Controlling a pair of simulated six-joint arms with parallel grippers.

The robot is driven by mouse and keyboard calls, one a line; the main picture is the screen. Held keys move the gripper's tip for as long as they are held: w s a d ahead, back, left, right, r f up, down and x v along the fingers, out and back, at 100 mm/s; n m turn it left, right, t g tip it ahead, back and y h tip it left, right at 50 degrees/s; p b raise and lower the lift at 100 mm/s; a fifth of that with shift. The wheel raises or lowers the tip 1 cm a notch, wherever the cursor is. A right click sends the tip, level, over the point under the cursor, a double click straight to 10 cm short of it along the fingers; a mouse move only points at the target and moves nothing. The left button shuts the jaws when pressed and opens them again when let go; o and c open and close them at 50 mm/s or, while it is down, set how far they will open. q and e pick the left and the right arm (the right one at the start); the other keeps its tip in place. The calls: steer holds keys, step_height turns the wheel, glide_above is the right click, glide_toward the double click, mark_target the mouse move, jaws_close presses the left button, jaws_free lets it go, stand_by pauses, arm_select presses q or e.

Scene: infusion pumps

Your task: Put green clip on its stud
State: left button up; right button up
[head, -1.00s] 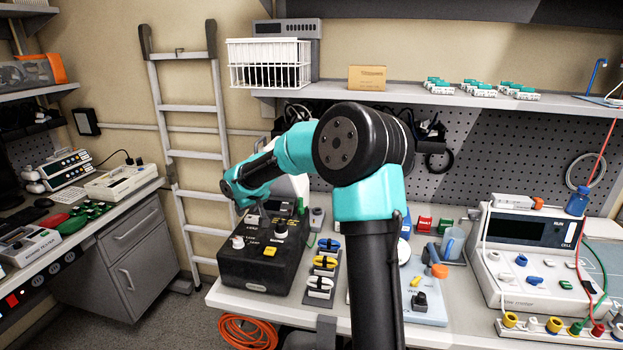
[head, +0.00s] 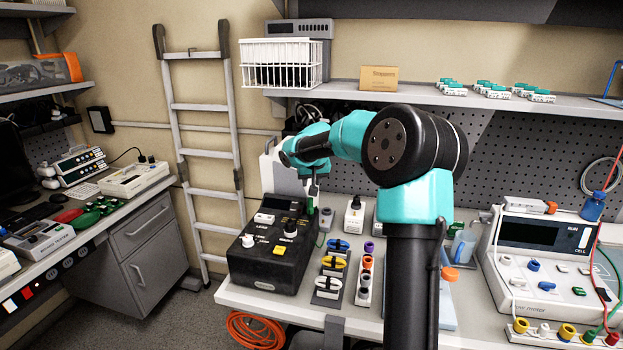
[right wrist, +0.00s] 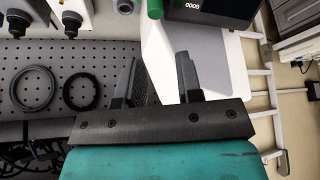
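A rack holds a blue clip (head: 338,246), a yellow clip (head: 333,263) and a white clip (head: 327,284), each on a dark base. A small green piece (head: 320,240) shows between the black box and the rack; I cannot tell if it is the green clip. I cannot make out an empty stud. My right gripper (head: 313,190) hangs behind the black box's back right corner, above the bench. My left gripper is not in view.
The black box (head: 268,262) with knobs stands left of the rack. A row of purple and orange caps (head: 366,262) is right of it. A white instrument (head: 545,262) stands at the right. My right arm hides the bench's middle.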

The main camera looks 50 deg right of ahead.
mark_target(311, 200)
steer(key=shift+f, duration=3.45)
steer(key=shift+c, duration=0.4)
jaws_close()
steer(key=shift+r, duration=2.55)
steer(key=shift+d+f, duration=0.1)
